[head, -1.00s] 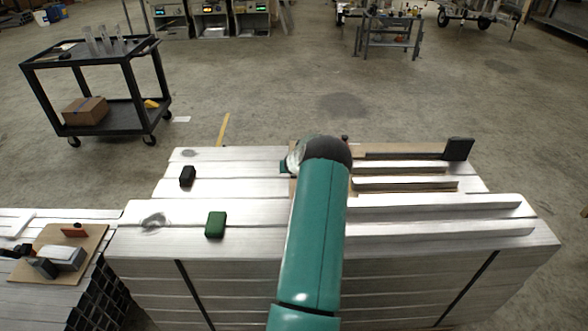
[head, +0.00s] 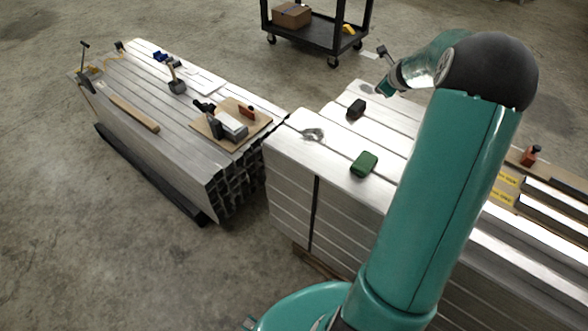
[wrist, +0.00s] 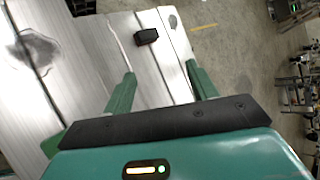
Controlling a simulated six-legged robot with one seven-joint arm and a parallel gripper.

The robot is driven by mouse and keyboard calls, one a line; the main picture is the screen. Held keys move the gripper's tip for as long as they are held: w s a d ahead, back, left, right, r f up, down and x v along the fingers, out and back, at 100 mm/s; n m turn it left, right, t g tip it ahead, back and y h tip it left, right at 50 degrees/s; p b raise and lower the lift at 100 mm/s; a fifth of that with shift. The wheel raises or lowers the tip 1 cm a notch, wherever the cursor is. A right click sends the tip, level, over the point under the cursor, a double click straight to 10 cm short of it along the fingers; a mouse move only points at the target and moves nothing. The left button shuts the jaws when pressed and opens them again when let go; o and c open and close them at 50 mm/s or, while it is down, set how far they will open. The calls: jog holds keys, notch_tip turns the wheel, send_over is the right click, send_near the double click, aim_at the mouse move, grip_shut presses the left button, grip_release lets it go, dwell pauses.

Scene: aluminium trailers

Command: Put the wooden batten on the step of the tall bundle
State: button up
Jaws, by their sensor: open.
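The wooden batten (head: 135,114) is a narrow light-brown bar lying on the low aluminium bundle (head: 185,150) at the left of the head view. The tall bundle (head: 290,190) stands to its right; its rear part, the step (head: 380,118), sits lower than the front rows. My gripper (head: 384,84) is above the far left part of the tall bundle, well away from the batten. In the wrist view my gripper (wrist: 161,84) is open and empty, its green fingers apart over bare metal. The batten is not in the wrist view.
A black block (head: 356,108) is on the step, and a green block (head: 364,163) and a crumpled clear piece (head: 312,134) are on the higher rows. A board with tools (head: 262,117) lies on the low bundle. A black cart (head: 330,42) stands behind.

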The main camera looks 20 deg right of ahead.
jog(key=s+a+r+n+y, duration=0.15)
jog(key=a+r+n, duration=0.35)
jog(key=a, duration=0.6)
jog(key=s+a+r+n+y, duration=0.1)
jog(key=s+a+r+n, duration=0.4)
jog(key=a, duration=0.6)
jog(key=a+r+n+y, duration=0.25)
jog(key=a+n, duration=0.45)
jog(key=a, duration=0.4)
jog(key=s+a+n+g, duration=0.1)
jog(key=s+a+n, duration=0.5)
jog(key=s, duration=0.5)
jog(key=s+a+n+g, duration=0.2)
jog(key=s+a+n, duration=0.4)
jog(key=s, duration=0.5)
jog(key=shift+s+a+f+n+h, duration=0.15)
jog(key=shift+s+a+n+h, duration=0.2)
jog(key=shift+n, duration=0.65)
